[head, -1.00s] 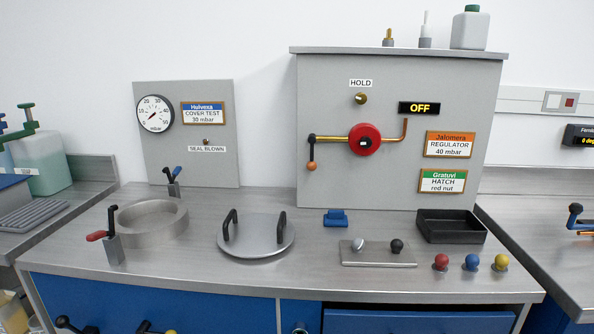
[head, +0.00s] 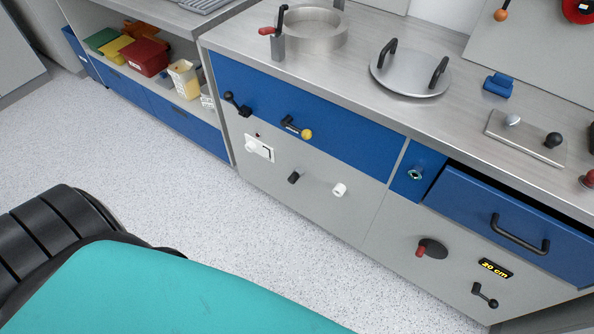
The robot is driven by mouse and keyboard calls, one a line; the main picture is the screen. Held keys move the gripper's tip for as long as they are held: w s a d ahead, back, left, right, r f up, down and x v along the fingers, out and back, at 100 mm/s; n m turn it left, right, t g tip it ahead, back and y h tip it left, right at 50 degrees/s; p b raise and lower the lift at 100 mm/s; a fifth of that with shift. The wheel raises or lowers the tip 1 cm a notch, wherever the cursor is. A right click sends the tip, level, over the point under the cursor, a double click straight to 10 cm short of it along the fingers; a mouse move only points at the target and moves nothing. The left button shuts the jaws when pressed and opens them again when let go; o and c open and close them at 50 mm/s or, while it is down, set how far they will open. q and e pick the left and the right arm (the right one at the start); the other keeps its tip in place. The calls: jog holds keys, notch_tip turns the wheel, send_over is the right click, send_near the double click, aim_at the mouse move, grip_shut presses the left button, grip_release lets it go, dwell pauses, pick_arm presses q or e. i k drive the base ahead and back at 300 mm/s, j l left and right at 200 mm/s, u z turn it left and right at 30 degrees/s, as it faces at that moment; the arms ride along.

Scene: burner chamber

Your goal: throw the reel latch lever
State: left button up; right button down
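No label naming the reel latch lever is readable. A dark round crank disc (head: 434,248) with a red handle (head: 421,250) is on the same panel, left of the display. On the blue front further left are a black-knobbed lever (head: 237,104) and a yellow-knobbed lever (head: 297,128). Neither of my grippers is in view.
A blue drawer (head: 500,220) with a black handle stands slightly open above the crank. A white switch box (head: 259,148), a black knob (head: 294,178) and a white knob (head: 339,190) are on the left panel. The speckled floor (head: 190,215) before the bench is clear.

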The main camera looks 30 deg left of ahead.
aim_at(493, 303)
jog(key=z, duration=1.15)
